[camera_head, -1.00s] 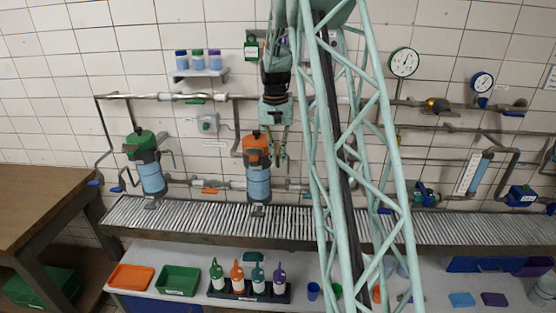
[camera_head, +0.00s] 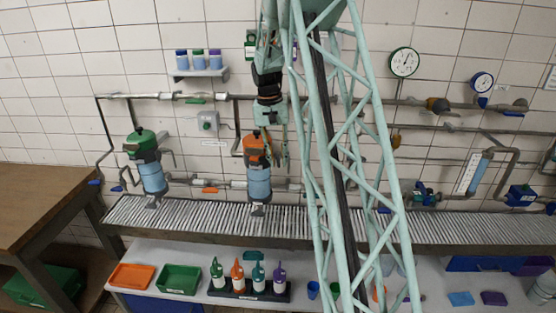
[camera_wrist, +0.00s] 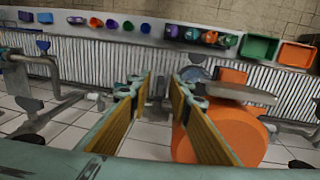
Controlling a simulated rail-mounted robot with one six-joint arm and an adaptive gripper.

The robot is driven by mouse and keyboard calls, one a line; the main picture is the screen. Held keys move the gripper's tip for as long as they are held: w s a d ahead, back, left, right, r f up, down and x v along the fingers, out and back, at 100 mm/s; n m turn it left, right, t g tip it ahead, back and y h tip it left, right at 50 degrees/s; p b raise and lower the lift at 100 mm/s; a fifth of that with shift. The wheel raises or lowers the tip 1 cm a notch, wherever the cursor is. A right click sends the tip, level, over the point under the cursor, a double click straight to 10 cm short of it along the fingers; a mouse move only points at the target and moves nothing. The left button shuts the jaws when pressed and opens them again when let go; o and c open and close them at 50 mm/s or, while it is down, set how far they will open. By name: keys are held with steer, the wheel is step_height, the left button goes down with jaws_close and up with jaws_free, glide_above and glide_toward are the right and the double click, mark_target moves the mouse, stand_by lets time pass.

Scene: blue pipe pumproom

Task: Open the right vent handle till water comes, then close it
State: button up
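The orange-topped filter housing (camera_head: 257,150) with a blue bowl stands on the right of the two housings. In the wrist view its orange head (camera_wrist: 220,130) fills the lower right, beside and partly behind my right finger. A flat grey lever (camera_wrist: 238,92) lies across the orange head, and a smaller grey part (camera_wrist: 193,74) shows just past the right fingertip. I cannot tell for sure which is the vent handle. My gripper (camera_head: 275,155) hangs close to the orange head. In the wrist view my gripper (camera_wrist: 160,82) is open, with nothing visible held between its yellow pads. I see no water flowing.
The green-topped housing (camera_head: 147,160) stands to the left. Pipes (camera_head: 180,97) run along the tiled wall above and beside the housings. A ribbed grey drain grating (camera_head: 170,216) runs below. Bottles in a black rack (camera_head: 248,290) and trays sit on the lower shelf.

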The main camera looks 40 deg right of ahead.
mark_target(278, 156)
steer(key=shift+t+y+b, duration=0.4)
stand_by(0.4)
steer(key=shift+d+r, duration=0.1)
steer(key=shift+r, duration=0.15)
step_height(278, 156, up, 13)
steer(key=s+a+r+n+b, duration=0.1)
steer(key=s+a+b, duration=0.1)
steer(key=a, duration=0.5)
steer(key=s+a+r+n+t+b, duration=0.1)
steer(key=s+a+r+b, duration=0.1)
steer(key=s+a, duration=0.3)
steer(key=s+a+r+n+b, duration=0.1)
steer(key=s+a+r+b, duration=0.1)
steer(key=a, duration=0.7)
steer(key=shift+s+a+t+b, duration=0.3)
steer(key=shift+s+b, duration=0.5)
steer(key=shift+b, duration=0.05)
stand_by(0.3)
